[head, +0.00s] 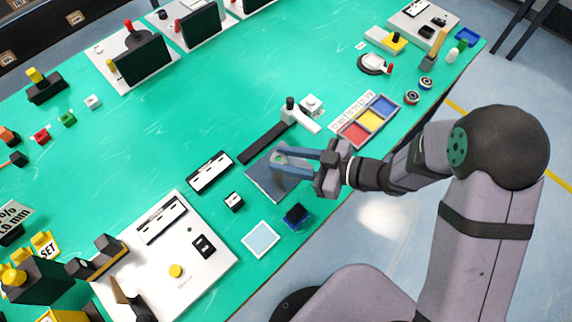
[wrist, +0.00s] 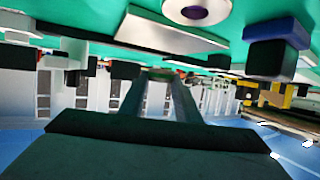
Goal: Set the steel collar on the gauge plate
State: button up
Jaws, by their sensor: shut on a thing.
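My gripper (head: 288,157) reaches in from the right, its fingers pointing left and shut on the steel collar (head: 279,155), a small grey ring at the fingertips. The gauge plate (head: 270,184) is a grey, shiny square on the green table, below and just in front of the fingers. The collar appears held above the plate's far part; the exact gap is unclear. In the wrist view my gripper's fingers (wrist: 157,78) run up the middle, and the collar is hard to make out between their tips.
A dark bar (head: 264,143) lies beyond the plate. A dark blue block (head: 297,215) and a pale square pad (head: 261,239) are nearer. A tray with coloured compartments (head: 371,119) stands to the right.

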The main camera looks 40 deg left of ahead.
jog(key=shift+f, duration=1.8)
jog(key=shift+f, duration=0.15)
jog(key=o, duration=1.1)
jog(key=shift+c, duration=0.2)
jog(key=shift+w+d+r, duration=0.1)
jog(key=shift+r, duration=0.1)
jog(key=v, duration=1.1)
jog(key=shift+w+d+b, duration=0.15)
jog(key=shift+d+b, duration=0.2)
jog(key=shift+b, duration=0.05)
